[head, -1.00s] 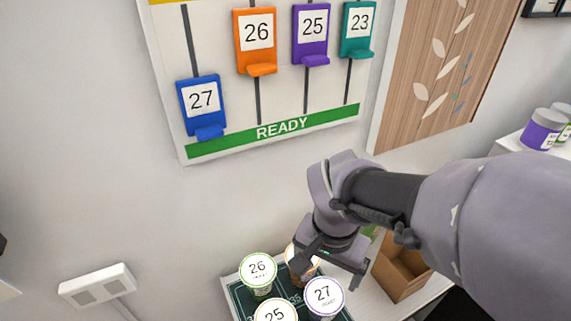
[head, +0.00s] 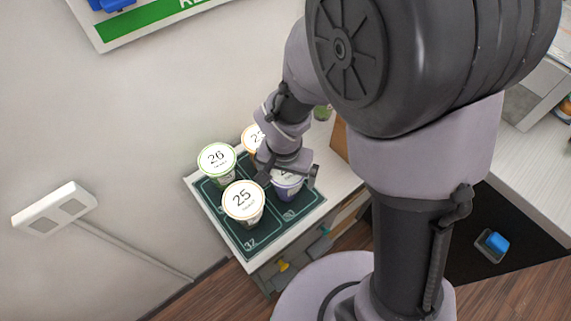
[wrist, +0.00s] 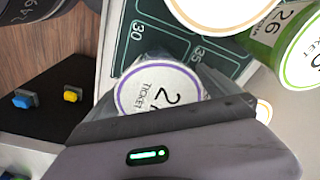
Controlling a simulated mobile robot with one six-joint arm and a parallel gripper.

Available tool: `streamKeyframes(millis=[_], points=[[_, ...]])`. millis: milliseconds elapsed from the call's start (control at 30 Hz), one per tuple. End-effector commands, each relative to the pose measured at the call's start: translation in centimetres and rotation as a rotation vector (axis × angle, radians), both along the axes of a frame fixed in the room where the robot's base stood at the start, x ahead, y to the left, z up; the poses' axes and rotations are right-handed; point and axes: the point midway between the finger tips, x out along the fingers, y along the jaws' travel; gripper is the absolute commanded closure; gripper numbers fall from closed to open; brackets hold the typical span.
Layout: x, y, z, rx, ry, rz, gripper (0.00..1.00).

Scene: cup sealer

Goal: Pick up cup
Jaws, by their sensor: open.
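Several lidded cups stand on a dark green tray (head: 268,236). The purple-rimmed cup (head: 288,190), with a lid reading 27 in the earlier picture, stands at the tray's right, partly hidden by my gripper (head: 288,177). My gripper is open and low over this cup, with a finger on either side of it. In the wrist view, the purple-rimmed lid (wrist: 160,88) shows "TICKET" and a partly covered number. I cannot tell whether the fingers touch the cup.
Cup 26 (head: 218,160) has a green rim and cup 25 (head: 243,203) a yellowish rim. Another cup (head: 252,137) stands at the back, partly behind my gripper. A wall (head: 130,150) rises to the left. The front-right tray slot is empty.

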Motion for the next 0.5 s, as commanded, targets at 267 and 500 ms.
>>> streamKeyframes(millis=[267,500], points=[[-0.01,-0.01,0.13,0.0,0.0,0.0,0.28],[-0.01,-0.01,0.13,0.0,0.0,0.0,0.75]])
